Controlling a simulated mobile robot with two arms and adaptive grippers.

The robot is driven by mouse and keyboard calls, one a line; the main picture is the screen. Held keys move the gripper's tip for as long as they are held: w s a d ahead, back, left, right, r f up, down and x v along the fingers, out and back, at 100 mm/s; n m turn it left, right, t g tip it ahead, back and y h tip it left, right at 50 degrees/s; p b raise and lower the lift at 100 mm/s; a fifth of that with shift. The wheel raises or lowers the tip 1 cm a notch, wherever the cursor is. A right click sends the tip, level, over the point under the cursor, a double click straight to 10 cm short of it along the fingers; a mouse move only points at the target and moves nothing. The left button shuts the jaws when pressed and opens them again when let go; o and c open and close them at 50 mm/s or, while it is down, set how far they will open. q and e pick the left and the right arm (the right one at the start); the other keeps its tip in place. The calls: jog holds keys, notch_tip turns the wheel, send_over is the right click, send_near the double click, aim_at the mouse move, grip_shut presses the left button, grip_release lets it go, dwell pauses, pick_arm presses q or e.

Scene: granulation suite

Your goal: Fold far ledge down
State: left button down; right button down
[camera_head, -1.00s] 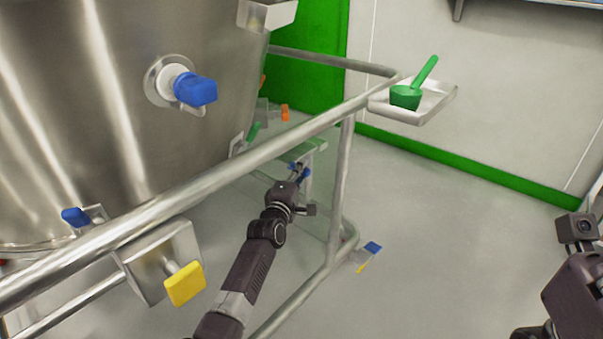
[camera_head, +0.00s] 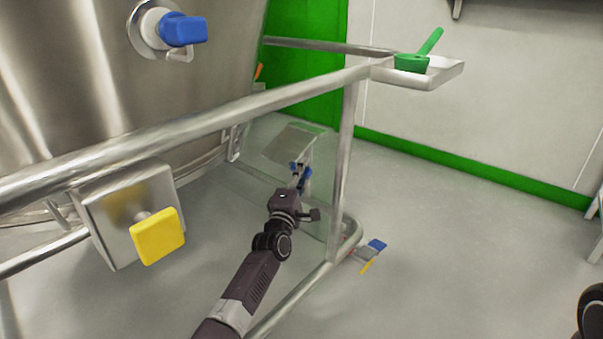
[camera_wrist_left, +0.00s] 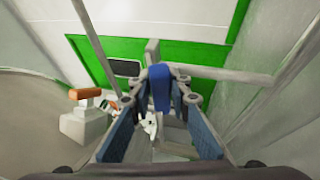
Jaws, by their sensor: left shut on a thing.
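A grey flat plate (camera_head: 292,143), which looks like the far ledge, is tilted beyond the steel rail in the head view. My left gripper (camera_head: 302,172) is just below it, past the rail. In the left wrist view my left gripper (camera_wrist_left: 160,85) is shut on a blue tab (camera_wrist_left: 160,92) between its blue-padded fingers. A grey bar (camera_wrist_left: 152,50) rises behind the tab. The tab's joint to the plate is not clear.
A steel rail frame (camera_head: 240,112) with an upright post (camera_head: 343,165) stands beside my left arm. A shallow tray (camera_head: 445,74) holds a green scoop (camera_head: 412,62). A yellow knob (camera_head: 158,236) and a steel vessel (camera_head: 80,70) are on the left.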

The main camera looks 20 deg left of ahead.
pick_arm(q)
jog(key=shift+w+d+f+b, duration=0.15)
jog(key=shift+w+f+b, duration=0.15)
jog(key=shift+f, duration=0.45)
jog(key=shift+w+d+f+b, duration=0.1)
jog(key=shift+w+f+b, duration=0.1)
jog(key=shift+f+b, duration=0.35)
jog(key=shift+f, duration=0.25)
jog(key=c, duration=1.8)
grip_release()
jog(key=shift+w, duration=0.1)
jog(key=shift+c, duration=0.2)
jog(key=shift+r, duration=0.2)
jog(key=v, duration=0.7)
jog(key=shift+s, duration=0.3)
